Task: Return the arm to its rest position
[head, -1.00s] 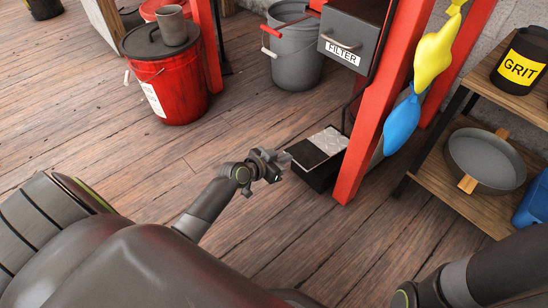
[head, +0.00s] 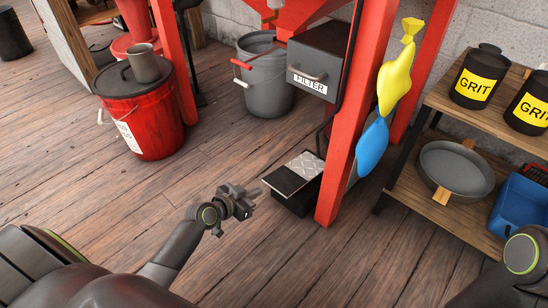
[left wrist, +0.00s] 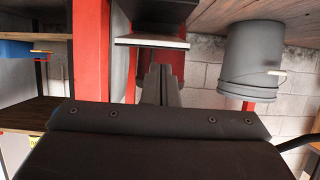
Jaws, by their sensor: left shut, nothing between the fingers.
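My left arm comes up from the bottom left in the head view. Its gripper (head: 250,192) is shut and empty, held above the wooden floor just left of a black pedal box (head: 292,200) with a metal plate on top. In the left wrist view the closed fingers (left wrist: 161,85) point toward the red frame, with the box (left wrist: 150,40) above them in the picture. They look apart from the box. Part of my right arm (head: 522,255) shows at the lower right; its gripper is out of view.
A red post (head: 345,150) stands right of the pedal box. A grey FILTER drawer (head: 320,65), a grey bucket (head: 268,85) and a red lidded bucket (head: 150,115) stand farther back. A wooden shelf (head: 425,200) with GRIT jars is at right.

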